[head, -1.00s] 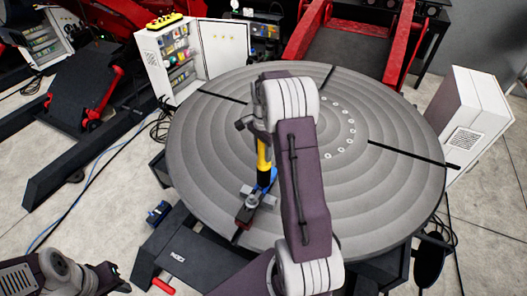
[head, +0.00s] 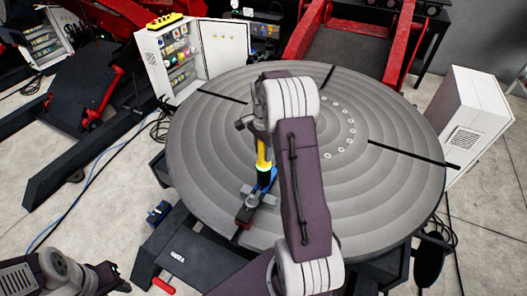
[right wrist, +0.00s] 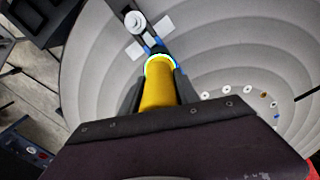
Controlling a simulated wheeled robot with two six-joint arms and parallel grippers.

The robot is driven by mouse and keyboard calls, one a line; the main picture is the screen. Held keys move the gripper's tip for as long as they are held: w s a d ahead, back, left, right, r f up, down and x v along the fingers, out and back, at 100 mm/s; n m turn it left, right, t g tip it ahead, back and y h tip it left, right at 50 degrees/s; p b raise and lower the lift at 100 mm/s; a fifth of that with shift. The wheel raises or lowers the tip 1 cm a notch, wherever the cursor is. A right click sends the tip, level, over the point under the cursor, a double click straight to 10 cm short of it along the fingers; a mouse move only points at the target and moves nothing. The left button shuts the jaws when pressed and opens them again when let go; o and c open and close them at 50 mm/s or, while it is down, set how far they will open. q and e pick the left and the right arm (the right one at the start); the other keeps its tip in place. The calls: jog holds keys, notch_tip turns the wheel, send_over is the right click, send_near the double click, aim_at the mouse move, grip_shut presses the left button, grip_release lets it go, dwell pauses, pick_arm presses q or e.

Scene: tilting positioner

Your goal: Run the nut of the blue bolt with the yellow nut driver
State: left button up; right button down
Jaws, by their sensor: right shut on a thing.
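My right gripper (head: 263,142) is shut on the yellow nut driver (head: 264,154), which stands about upright over the front of the grey round table (head: 215,165). In the right wrist view the driver (right wrist: 157,88) runs away from me between the fingers, with a glowing cyan-green ring (right wrist: 158,64) at its far end. The blue bolt (head: 269,187) shows only as a bit of blue below the driver's dark end. Its nut is hidden, so I cannot tell how the socket sits on it. My left gripper (head: 109,274) is at the lower left, away from the table; its fingers are unclear.
A grey clamp (head: 254,197) and a dark red block (head: 245,214) lie on the table just in front of the driver. An open white cabinet (head: 227,50) stands behind left, and a white box (head: 470,118) stands at the right. The table's right side is clear.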

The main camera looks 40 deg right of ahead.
notch_tip(320, 180, up, 7)
jog(key=p, duration=0.6)
jog(key=shift+r+p, duration=0.1)
jog(key=shift+p, duration=0.2)
jog(key=shift+d, duration=0.1)
jog(key=shift+w, duration=0.1)
